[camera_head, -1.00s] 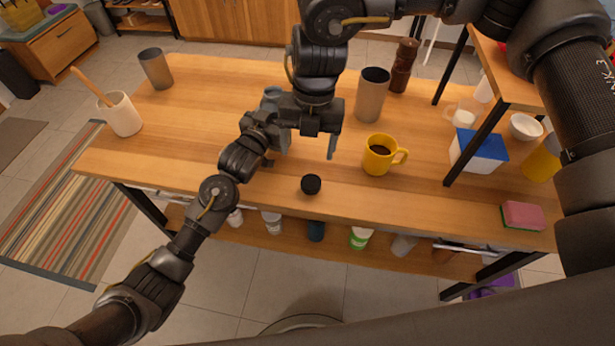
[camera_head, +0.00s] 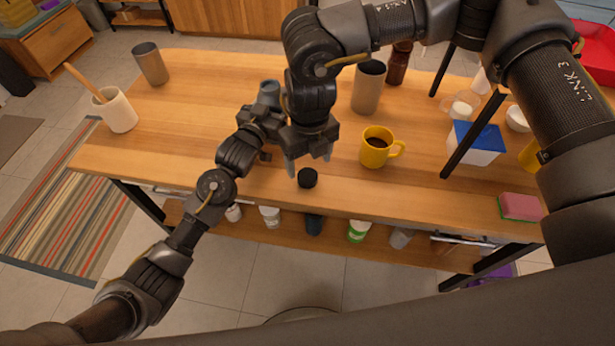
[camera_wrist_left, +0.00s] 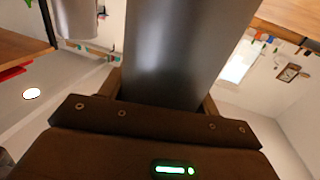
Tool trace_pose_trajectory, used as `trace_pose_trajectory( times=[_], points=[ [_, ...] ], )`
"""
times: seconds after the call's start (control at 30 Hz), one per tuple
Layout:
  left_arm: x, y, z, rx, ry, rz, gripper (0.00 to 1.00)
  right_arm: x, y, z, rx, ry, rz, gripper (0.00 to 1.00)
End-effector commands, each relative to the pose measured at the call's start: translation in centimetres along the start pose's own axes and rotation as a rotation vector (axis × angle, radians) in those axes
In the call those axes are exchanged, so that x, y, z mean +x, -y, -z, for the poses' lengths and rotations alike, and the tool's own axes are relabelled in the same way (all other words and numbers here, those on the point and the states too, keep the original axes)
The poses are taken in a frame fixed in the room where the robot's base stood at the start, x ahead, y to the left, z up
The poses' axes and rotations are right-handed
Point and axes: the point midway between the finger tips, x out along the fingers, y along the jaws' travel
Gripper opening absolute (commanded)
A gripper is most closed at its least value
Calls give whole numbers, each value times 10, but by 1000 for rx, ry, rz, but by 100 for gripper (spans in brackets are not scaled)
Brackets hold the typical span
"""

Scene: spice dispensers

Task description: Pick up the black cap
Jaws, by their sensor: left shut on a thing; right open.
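The black cap (camera_head: 307,178) lies on the wooden table (camera_head: 215,75) near its front edge. My right gripper (camera_head: 309,163) is open, its fingers pointing down just above and behind the cap; nothing is between them. I cannot tell whether a finger touches the cap. My left gripper (camera_head: 264,118) is shut on a grey cylindrical dispenser (camera_head: 268,92), partly hidden by the gripper and the right arm. The dispenser fills the middle of the left wrist view (camera_wrist_left: 185,50), between the jaws.
A yellow mug (camera_head: 374,150) with dark liquid stands right of the cap. Behind it are a grey tumbler (camera_head: 368,88) and a brown grinder (camera_head: 398,66). A blue-lidded box (camera_head: 478,143) and a pink sponge (camera_head: 520,207) are at the right. The table's left part is mostly clear.

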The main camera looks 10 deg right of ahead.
Motion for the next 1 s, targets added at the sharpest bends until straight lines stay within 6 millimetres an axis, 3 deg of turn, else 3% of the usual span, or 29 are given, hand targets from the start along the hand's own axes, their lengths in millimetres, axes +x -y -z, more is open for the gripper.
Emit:
trace_pose_trajectory(
  times=[0.27, 0.6, 0.9, 1.0],
  points=[
    [0, 0, 0, 0, 1, 1, 32, 10, 0, 0, 0, -1, 0, 71],
    [0, 0, 0, 0, 1, 1, 32, 54, 0, -8, 1, -1, 1, 71],
    [0, 0, 0, 0, 1, 1, 32, 60, 0, -8, 1, 0, 0, 71],
    [0, 0, 0, 0, 1, 0, 32, 59, 0, -8, 1, 0, 0, 60]
  ],
)
